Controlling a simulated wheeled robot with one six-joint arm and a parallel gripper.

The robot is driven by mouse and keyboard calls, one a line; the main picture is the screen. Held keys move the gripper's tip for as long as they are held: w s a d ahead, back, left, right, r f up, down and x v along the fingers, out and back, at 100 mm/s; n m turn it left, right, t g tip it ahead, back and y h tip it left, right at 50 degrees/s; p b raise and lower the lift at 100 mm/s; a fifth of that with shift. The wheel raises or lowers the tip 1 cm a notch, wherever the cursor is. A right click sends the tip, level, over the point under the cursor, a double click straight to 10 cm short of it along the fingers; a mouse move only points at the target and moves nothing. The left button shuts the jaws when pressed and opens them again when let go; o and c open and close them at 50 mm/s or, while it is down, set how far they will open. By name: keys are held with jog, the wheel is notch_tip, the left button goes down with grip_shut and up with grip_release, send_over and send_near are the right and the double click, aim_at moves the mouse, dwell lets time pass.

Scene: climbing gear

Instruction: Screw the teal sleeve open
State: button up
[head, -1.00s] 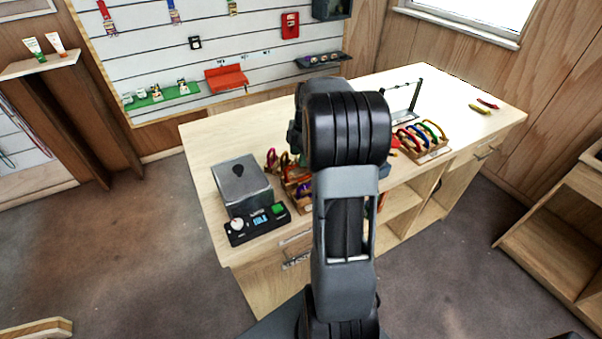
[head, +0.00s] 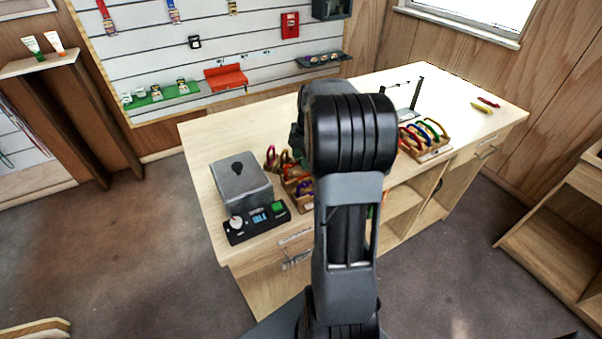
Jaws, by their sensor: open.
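I cannot make out a teal sleeve in the head view. Coloured carabiners stand in a wooden rack (head: 431,152) on the right part of the bench, with red, yellow, green and blue ones showing. A second group of carabiners (head: 285,162), red, brown and purple, sits on a wooden holder left of my arm and is partly covered by it. My gripper is hidden behind my own arm, so its jaws and their distance from any carabiner do not show.
The wooden bench (head: 205,140) carries a grey box-shaped device (head: 240,190) with a black control panel (head: 257,224) at its left end. A thin metal stand (head: 416,92) is at the back.

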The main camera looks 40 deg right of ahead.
jog(key=shift+a+f+b, duration=0.1)
jog(key=shift+f+b, duration=0.45)
jog(key=shift+f, duration=0.4)
jog(key=shift+w+p, duration=0.3)
jog(key=shift+w, duration=0.45)
jog(key=shift+r, duration=0.2)
jog(key=shift+r+p, duration=1)
jog(key=shift+r, duration=0.3)
jog(key=shift+s+f, duration=0.1)
jog(key=shift+s, duration=0.05)
jog(key=shift+s+b, duration=0.3)
jog(key=shift+s, duration=0.3)
